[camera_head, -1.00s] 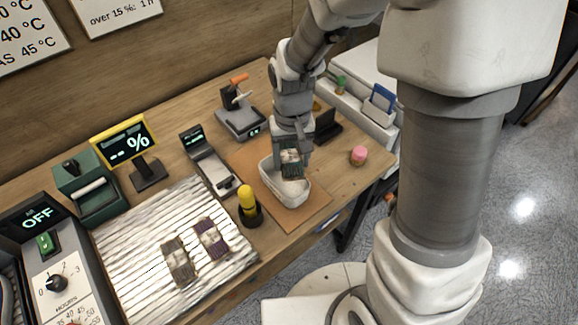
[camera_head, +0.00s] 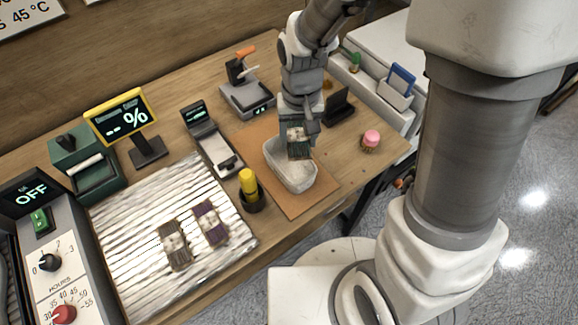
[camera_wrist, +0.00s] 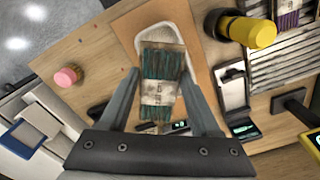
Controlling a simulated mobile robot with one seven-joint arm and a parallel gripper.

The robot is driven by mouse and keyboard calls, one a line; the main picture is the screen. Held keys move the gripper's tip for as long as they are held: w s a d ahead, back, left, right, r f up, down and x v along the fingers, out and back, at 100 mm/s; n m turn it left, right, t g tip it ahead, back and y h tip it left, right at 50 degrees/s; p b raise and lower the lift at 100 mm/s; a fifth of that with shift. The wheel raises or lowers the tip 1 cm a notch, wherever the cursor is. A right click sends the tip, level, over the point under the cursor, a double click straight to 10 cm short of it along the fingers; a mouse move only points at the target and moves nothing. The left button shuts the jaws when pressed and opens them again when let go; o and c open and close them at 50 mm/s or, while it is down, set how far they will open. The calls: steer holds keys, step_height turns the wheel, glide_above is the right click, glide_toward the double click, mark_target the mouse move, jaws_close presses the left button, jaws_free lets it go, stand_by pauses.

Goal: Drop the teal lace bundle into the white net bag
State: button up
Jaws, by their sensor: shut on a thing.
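The teal lace bundle (camera_wrist: 160,85), wrapped with a pale printed band, is held between the fingers of my gripper (camera_wrist: 163,110). It also shows in the head view (camera_head: 298,142), just under my gripper (camera_head: 298,125). The white net bag (camera_head: 290,174) stands open on a brown mat. The bundle hangs over the bag's back part, and its height above the rim is hard to tell. In the wrist view the bag's rim (camera_wrist: 150,33) shows behind the bundle, which hides much of the inside.
A yellow-topped tool in a dark cup (camera_head: 250,190) stands left of the bag. A grey lace bundle (camera_head: 174,246) and a purple lace bundle (camera_head: 210,223) lie on the ribbed white mat (camera_head: 130,235). A pink-topped jar (camera_head: 370,140) stands to the right.

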step_height(320, 180, down, 2)
steer(key=shift+f+b, duration=0.2)
steer(key=shift+b, duration=0.35)
steer(key=o, duration=1.4)
steer(key=shift+r, duration=0.1)
step_height(320, 180, up, 17)
steer(key=shift+r+p, duration=0.2)
steer(key=shift+p, duration=0.75)
